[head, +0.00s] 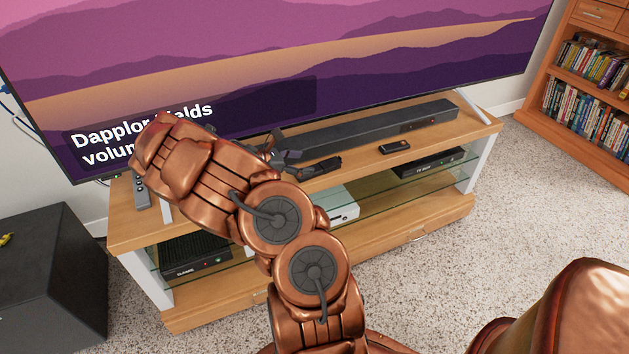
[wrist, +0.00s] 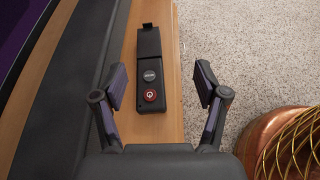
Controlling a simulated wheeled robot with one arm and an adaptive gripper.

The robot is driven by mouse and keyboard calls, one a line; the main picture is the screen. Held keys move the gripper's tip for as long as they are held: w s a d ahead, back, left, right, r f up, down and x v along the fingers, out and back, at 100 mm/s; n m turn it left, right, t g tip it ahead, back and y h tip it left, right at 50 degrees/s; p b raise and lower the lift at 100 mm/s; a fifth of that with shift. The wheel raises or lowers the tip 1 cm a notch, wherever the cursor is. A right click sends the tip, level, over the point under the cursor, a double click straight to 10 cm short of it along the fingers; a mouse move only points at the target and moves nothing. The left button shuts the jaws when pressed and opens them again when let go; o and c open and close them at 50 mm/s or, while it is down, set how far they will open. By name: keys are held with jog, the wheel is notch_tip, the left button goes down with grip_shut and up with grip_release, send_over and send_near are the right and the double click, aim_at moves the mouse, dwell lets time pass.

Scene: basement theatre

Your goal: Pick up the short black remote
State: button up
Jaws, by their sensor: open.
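The short black remote (head: 394,147) lies on the wooden top of the TV stand, in front of the soundbar. In the wrist view a black remote (wrist: 150,75) with a red button and a grey button lies lengthwise ahead, between the lines of the two fingers. My gripper (head: 310,155) is open and empty over the stand top, left of the short remote in the head view. In the wrist view its fingers (wrist: 160,85) stand apart, one on each side of the remote and not touching it. My arm hides part of the stand top.
A long soundbar (head: 375,128) runs along the stand (head: 240,205) below the large TV (head: 400,60). A longer grey remote (head: 142,193) lies at the stand's left end. A dark cabinet (head: 50,270) stands left and a bookcase (head: 585,95) right. Carpet (head: 510,220) in front is clear.

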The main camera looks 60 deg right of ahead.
aim_at(321, 166)
jog(key=f, duration=0.1)
jog(key=f+n, duration=0.1)
jog(key=shift+w+d+f, duration=0.25)
jog(key=shift+d+f, duration=0.05)
jog(key=shift+d, duration=0.05)
jog(key=shift+d+f, duration=0.2)
jog(key=shift+w+d+b+x, duration=0.15)
jog(key=shift+b+x, duration=0.35)
jog(key=shift+x, duration=1.35)
jog(key=shift+w+d+b+x, duration=0.15)
jog(key=shift+b+x, duration=0.35)
jog(key=shift+x, duration=1.35)
jog(key=shift+w+a, duration=0.1)
jog(key=shift+c, duration=0.3)
jog(key=c, duration=1.2)
